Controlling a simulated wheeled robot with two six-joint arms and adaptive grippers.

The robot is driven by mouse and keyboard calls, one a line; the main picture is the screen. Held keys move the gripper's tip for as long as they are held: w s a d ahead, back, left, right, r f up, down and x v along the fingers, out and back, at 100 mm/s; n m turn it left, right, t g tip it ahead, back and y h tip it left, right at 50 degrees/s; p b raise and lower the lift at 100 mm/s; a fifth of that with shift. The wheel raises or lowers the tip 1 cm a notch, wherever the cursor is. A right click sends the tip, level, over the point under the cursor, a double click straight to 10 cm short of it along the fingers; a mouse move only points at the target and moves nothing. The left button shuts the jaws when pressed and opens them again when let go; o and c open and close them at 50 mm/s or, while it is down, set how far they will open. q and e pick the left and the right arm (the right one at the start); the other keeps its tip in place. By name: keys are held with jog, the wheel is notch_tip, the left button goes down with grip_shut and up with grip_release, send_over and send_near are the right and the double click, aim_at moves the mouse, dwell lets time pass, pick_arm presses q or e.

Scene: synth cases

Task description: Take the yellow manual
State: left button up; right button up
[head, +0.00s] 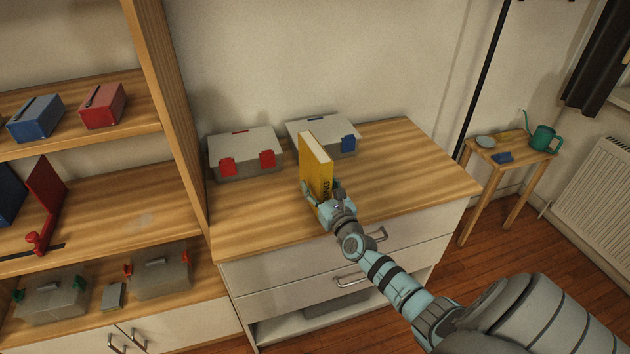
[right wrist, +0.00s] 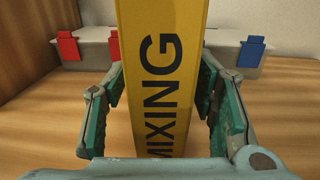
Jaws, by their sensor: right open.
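The yellow manual (head: 316,162) stands upright on the wooden top of the drawer cabinet (head: 420,165). Its spine, lettered "MIXING", faces my right gripper in the right wrist view (right wrist: 160,80). My right gripper (head: 323,192) is at the lower part of the manual. In the right wrist view its two fingers (right wrist: 162,100) are open, one on each side of the spine. A gap shows at the right finger; the left finger is very close to the manual, and I cannot tell if it touches. My left gripper is not in view.
Two grey cases stand behind the manual, one with red latches (head: 245,155) and one with a blue latch (head: 322,134). A wooden shelf unit (head: 165,100) with boxes rises at the left. The cabinet top right of the manual is clear.

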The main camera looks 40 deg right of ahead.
jog(key=shift+w, duration=0.15)
grip_shut()
jog(key=shift+r, duration=0.1)
